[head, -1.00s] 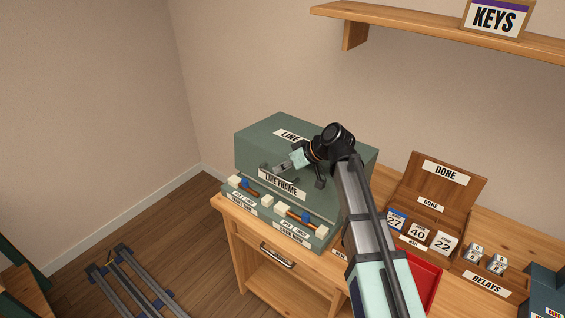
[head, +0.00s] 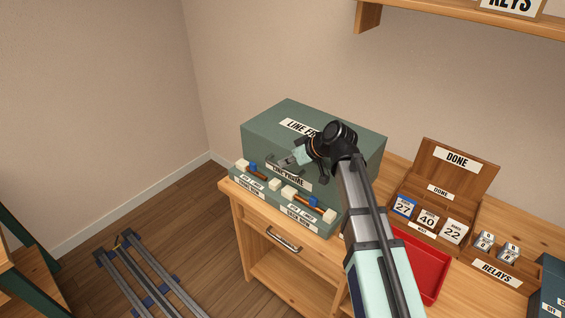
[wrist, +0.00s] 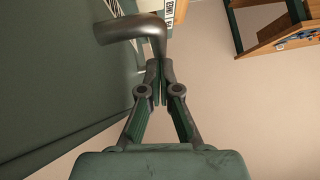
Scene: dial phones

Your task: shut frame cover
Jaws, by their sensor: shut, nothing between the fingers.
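The frame cover (head: 262,134) is the large green box-shaped cover marked LINE FRAME, over the green line frame base (head: 325,228) on the wooden cabinet. It looks almost down; my arm hides part of its front and right side, so I cannot tell whether it is fully seated. Its grey bar handle (wrist: 135,28) shows close up in the wrist view, just beyond my fingertips. My gripper (head: 282,163) is shut and empty at the front of the cover, close to the handle. In the wrist view my gripper (wrist: 159,82) has its fingers together; contact with the handle is unclear.
Blocks and blue pieces sit on the base's front ledge (head: 262,179). To the right are a red tray (head: 432,268), an open DONE box (head: 455,172) with number cards and a RELAYS holder (head: 497,272). A KEYS shelf (head: 440,22) is above. Floor at left holds rails.

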